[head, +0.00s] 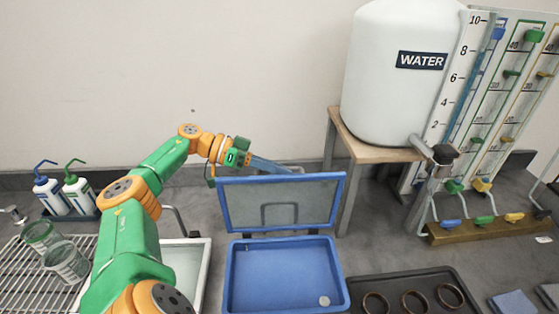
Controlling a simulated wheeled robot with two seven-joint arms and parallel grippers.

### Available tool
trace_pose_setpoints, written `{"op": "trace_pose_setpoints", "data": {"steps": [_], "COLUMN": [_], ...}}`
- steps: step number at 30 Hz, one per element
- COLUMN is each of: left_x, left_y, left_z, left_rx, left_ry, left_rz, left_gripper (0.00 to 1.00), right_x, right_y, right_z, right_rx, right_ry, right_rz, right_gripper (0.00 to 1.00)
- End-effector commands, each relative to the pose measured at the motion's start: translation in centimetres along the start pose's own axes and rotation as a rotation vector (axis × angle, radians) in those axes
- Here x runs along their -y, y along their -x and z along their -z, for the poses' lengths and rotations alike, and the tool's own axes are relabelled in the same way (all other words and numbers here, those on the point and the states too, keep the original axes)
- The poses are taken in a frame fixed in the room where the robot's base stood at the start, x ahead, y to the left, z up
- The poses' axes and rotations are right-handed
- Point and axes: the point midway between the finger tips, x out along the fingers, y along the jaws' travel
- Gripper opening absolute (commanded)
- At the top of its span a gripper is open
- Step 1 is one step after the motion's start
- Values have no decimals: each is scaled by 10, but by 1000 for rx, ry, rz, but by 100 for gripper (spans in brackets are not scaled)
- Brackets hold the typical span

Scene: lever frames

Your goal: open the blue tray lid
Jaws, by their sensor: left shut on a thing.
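The blue tray (236,290) stands on the grey counter at the bottom middle. Its lid (227,207), a blue frame around a grey panel, stands raised and nearly upright at the tray's back edge. The tray's inside is in plain view. A handle outline shows faintly on the panel. My left gripper (284,168) reaches in from the left and is shut at the lid's upper edge. The lid partly hides the fingertips, so the exact grip point is not clear. My right gripper is not in view.
A dark tray with rings (440,275) is to the right. A white water tank (390,90) stands on a wooden stand (347,140) behind. A sink (204,262), rack (22,270) and bottles (80,192) are left.

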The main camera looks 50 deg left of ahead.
Motion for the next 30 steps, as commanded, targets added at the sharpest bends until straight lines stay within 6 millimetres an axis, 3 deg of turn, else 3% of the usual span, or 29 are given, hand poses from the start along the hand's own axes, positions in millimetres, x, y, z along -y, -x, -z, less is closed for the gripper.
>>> {"op": "trace_pose_setpoints", "data": {"steps": [7,8,9,24,30], "left_x": [1,1,1,1,2], "left_y": [-1,-1,-1,1,29], "left_z": [-3,-3,-3,-1,-2], "left_rx": [9,9,9,3,-2], "left_ry": [3,3,3,0,-2], "left_rz": [1,1,1,1,6], "left_gripper": [0,23,27,27,27], "right_x": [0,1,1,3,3], "right_y": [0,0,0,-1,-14], "right_z": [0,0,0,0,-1], "right_rx": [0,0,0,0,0], "right_ry": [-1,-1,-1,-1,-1], "right_rz": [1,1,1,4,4], "right_gripper": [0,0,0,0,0]}}
